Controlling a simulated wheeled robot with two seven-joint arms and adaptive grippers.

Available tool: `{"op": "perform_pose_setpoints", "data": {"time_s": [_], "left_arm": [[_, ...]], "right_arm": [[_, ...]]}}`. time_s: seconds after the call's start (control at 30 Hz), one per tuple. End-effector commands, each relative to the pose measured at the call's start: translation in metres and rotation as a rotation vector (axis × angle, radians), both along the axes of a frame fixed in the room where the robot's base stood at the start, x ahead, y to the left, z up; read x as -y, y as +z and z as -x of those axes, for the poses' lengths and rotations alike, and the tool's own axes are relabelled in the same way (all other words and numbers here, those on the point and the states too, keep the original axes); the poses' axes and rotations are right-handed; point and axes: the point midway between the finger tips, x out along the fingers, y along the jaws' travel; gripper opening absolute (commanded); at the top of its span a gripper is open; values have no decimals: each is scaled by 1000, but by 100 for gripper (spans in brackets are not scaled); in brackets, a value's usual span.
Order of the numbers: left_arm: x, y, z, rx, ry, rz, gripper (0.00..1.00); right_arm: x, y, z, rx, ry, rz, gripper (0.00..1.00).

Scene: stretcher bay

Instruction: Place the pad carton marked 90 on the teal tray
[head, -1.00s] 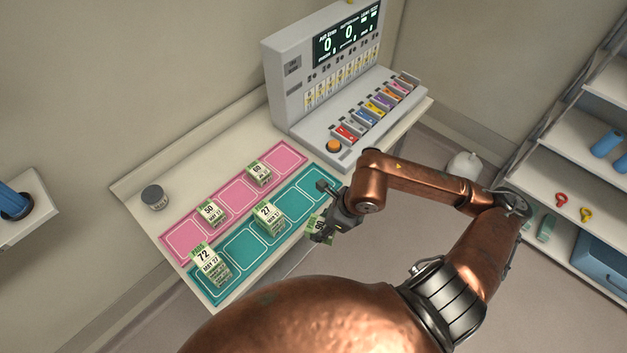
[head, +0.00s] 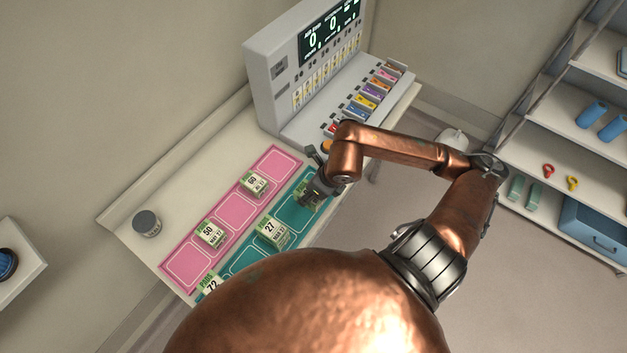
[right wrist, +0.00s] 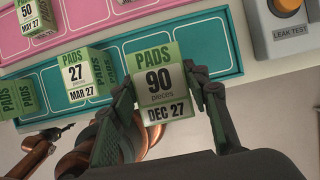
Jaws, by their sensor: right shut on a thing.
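The pad carton marked 90 (right wrist: 160,82) is green and white, upright between the fingers of my right gripper (head: 312,187) in the right wrist view. In the head view it is mostly hidden by that gripper, over the right end of the teal tray (head: 292,213). I cannot tell whether its base touches the tray. The teal tray also shows behind the carton in the right wrist view (right wrist: 212,52). A carton marked 27 (head: 272,232) stands on the teal tray. A dark gripper, seemingly my left (right wrist: 52,134), shows small at lower left in the right wrist view; its jaws are unclear.
A carton marked 72 (head: 211,284) is partly hidden by my body. The pink tray (head: 275,163) behind holds a carton marked 50 (head: 210,232) and another carton (head: 254,184). A grey jar (head: 147,223) stands at left. The console (head: 270,75) with an orange button (right wrist: 290,5) stands close by.

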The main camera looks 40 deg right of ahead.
Motion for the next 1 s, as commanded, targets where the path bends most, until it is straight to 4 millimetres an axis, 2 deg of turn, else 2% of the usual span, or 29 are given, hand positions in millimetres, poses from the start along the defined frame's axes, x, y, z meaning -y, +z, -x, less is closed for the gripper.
{"op": "perform_pose_setpoints", "data": {"time_s": [0.1,0.2,0.33,0.43,0.6,0.67,1.0], "left_arm": [[-1,9,22,-26,6,-2,40],[-2,14,32,-38,8,-2,40],[-2,18,29,-35,8,-3,40],[-2,21,18,-22,6,-2,40],[0,25,-2,5,1,0,40],[0,25,-5,8,0,0,40],[-1,38,9,-9,3,-1,40]], "right_arm": [[22,-11,-20,-3,-4,0,13],[40,-21,-36,-1,-3,0,13],[54,-47,-48,-2,-3,-2,13],[63,-62,-56,0,-1,-2,13],[71,-74,-62,2,-1,-1,13],[72,-76,-63,2,0,0,13],[75,-110,-66,2,0,0,13]]}}
